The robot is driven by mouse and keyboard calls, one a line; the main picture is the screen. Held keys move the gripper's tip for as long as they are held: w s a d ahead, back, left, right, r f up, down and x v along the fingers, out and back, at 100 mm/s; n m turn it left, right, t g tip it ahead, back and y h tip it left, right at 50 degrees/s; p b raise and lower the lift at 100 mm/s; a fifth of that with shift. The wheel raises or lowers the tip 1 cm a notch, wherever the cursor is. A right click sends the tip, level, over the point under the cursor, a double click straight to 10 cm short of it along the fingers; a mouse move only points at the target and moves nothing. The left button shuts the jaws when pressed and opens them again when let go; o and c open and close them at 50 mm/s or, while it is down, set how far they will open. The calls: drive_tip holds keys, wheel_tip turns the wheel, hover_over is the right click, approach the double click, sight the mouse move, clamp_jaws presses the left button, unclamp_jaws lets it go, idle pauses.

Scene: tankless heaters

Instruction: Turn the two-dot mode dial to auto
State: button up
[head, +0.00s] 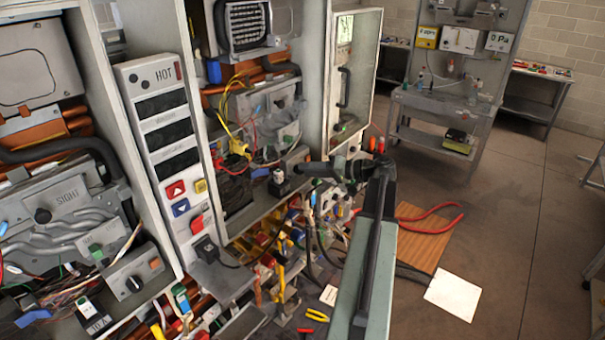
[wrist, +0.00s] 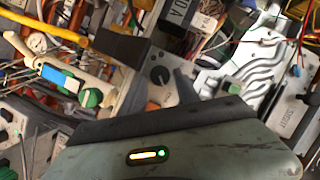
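A grey control box (head: 120,270) sits low at the left of the head view, with a round black dial (head: 133,284) on its face. The same dial shows in the wrist view (wrist: 160,75); its dots and setting are too small to read. My gripper (head: 305,169) is at the end of my arm, right of the dial in the head view and pointing left. In the wrist view its dark fingers (wrist: 153,66) stand apart, with the dial visible between them in the picture. Nothing is held, and I see no contact with the dial.
A white panel labelled HOT (head: 165,90) stands between open heater bays. A SIGHT plate (head: 67,197) and a green switch (head: 96,251) are near the dial. Loose wires and fittings crowd the lower bays. The floor (head: 500,220) at the right is mostly clear.

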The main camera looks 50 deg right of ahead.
drive_tip(key=shift+x, duration=0.9)
